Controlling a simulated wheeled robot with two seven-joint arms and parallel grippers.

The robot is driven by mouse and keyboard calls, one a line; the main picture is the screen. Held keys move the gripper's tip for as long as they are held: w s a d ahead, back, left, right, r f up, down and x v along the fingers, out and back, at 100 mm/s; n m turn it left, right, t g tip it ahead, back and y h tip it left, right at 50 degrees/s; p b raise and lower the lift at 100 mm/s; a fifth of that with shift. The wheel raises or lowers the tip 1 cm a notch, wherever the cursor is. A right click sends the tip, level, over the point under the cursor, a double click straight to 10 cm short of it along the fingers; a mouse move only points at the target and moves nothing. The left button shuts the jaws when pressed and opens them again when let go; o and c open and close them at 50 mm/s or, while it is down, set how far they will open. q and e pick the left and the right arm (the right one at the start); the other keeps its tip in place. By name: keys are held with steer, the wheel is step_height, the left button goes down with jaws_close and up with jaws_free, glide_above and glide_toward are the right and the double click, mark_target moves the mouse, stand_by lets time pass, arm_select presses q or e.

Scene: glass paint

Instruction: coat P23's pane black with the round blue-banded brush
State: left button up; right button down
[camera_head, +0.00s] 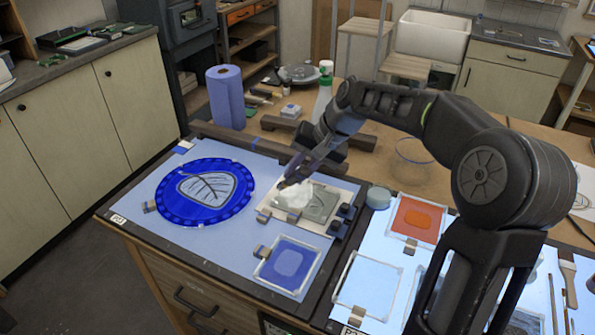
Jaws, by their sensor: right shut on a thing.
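My right gripper (290,180) reaches in over the left light panel, pointing down-left. It is shut at a crumpled white wad (293,195), perhaps a cloth, low over a pale board with a greyish glass piece (320,205) on it. The fingers partly hide what they hold. I cannot make out a round blue-banded brush; several thin brushes (551,300) lie at the right edge, too small to tell bands. Framed panes show blue (289,265), clear (368,284) and orange (417,219). I cannot read which is P23. My left gripper is not in view.
A blue paper roll (226,97), a spray bottle (323,88) and a glass bowl (412,152) stand behind. A flat brush (568,279) lies far right. My right arm covers part of the right panel.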

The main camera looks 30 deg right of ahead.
steer(key=shift+f, duration=0.25)
stand_by(0.4)
steer(key=shift+s, duration=0.1)
steer(key=shift+s+d+b, duration=0.4)
steer(key=shift+s+d, duration=0.05)
steer(key=shift+s, duration=0.15)
steer(key=shift+s+d+b, duration=0.35)
steer(key=shift+s+d, duration=0.05)
steer(key=shift+s, duration=0.2)
steer(key=shift+s+d+f, duration=0.1)
steer(key=shift+s+d+b, duration=0.4)
steer(key=shift+s+d, duration=0.4)
steer(key=shift+s, duration=0.35)
steer(key=shift+s+d+b, duration=0.2)
steer(key=shift+s+d, duration=0.25)
steer(key=shift+s, duration=0.15)
steer(key=shift+s+d+b, duration=0.2)
steer(key=shift+s+d, duration=0.2)
steer(key=shift+s, duration=0.2)
